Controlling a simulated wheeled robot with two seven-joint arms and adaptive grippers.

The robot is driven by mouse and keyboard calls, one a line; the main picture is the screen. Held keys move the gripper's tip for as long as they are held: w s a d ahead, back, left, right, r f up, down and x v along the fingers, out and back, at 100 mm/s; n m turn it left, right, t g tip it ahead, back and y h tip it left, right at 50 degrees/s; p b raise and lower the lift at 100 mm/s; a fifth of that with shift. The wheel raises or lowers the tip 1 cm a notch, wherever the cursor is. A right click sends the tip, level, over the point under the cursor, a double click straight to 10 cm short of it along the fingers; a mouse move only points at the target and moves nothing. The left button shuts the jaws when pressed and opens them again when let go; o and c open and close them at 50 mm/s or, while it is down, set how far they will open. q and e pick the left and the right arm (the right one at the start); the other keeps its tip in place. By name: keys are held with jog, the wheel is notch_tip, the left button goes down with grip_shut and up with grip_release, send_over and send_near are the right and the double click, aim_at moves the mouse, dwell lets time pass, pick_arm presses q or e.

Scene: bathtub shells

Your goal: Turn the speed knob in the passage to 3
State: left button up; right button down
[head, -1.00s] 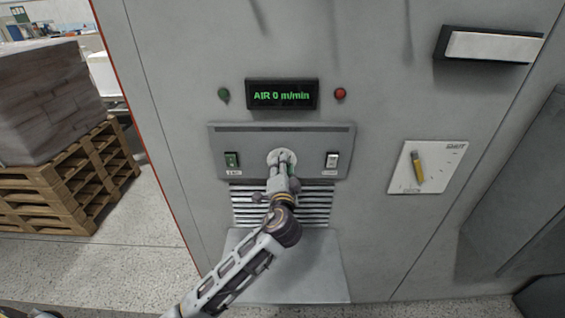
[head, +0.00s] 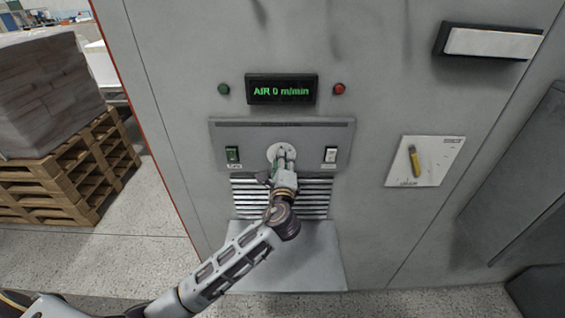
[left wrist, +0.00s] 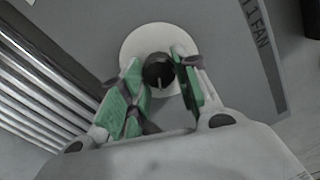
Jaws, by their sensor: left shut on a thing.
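The speed knob is a small black round knob (left wrist: 158,70) on a white round dial plate, seen in the left wrist view. In the head view the white dial plate (head: 273,151) sits mid-panel, and the knob itself is hidden by my gripper. My left gripper (head: 284,154) is at the dial. In the left wrist view its green-padded fingers (left wrist: 160,80) stand on either side of the knob, shut on it. A light pointer line shows on the knob. The display (head: 282,90) above reads "AIR 0 m/min". My right gripper is out of view.
A green switch (head: 233,155) and a white switch (head: 331,155) flank the dial. A vent with slats (head: 248,198) lies below. A plate with a yellow handle (head: 414,162) is to the right. Pallets (head: 70,180) with a wrapped load stand at the left.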

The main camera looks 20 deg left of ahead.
pick_arm(q)
jog(key=m, duration=1.1)
jog(key=shift+s+a+f, duration=0.1)
jog(key=shift+f, duration=0.15)
dwell(0.4)
jog(key=o, duration=1)
jog(key=v, duration=1.2)
jog(key=shift+r, duration=0.1)
